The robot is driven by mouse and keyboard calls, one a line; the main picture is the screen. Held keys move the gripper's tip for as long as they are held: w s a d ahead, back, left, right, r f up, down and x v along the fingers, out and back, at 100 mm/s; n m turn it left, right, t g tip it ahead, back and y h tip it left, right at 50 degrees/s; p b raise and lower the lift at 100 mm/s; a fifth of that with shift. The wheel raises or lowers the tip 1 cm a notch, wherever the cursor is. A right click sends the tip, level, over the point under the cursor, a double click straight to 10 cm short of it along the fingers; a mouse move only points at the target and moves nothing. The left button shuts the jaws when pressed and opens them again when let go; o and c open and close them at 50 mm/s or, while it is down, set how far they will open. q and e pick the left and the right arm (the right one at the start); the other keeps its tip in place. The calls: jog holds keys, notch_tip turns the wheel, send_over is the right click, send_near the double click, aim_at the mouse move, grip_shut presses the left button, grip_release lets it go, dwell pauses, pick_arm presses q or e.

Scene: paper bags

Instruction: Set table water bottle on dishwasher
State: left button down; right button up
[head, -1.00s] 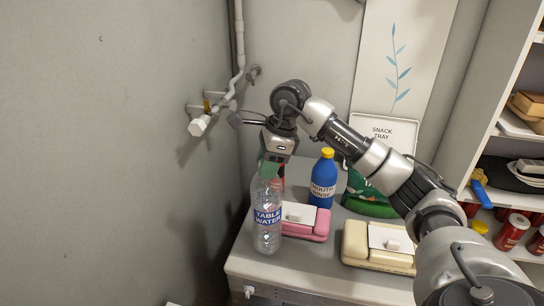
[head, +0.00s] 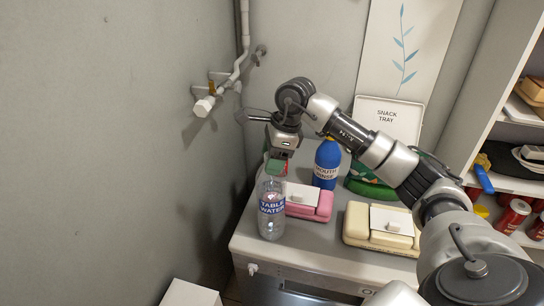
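The table water bottle (head: 271,214) is clear plastic with a blue and red label. It is upright over the front left part of the dishwasher's white top (head: 312,254), left of a pink box. I cannot tell whether its base touches the top. My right gripper (head: 276,169) points down at the bottle's upper end, with a green and a red finger part showing. It appears shut on the bottle's top; the fingers hide the neck and cap. My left gripper is not in view.
The pink box (head: 313,208), a blue mouth rinse bottle (head: 327,166) and a cream box (head: 357,226) crowd the top. A snack tray (head: 388,118) leans at the back. A wall pipe (head: 204,106) juts out at left. Shelves (head: 515,183) with red cans stand at right.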

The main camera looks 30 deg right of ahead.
jog(key=shift+r, duration=0.2)
jog(key=b+v, duration=0.2)
jog(key=v, duration=0.9)
jog(key=shift+r, duration=0.35)
jog(key=shift+d, duration=0.1)
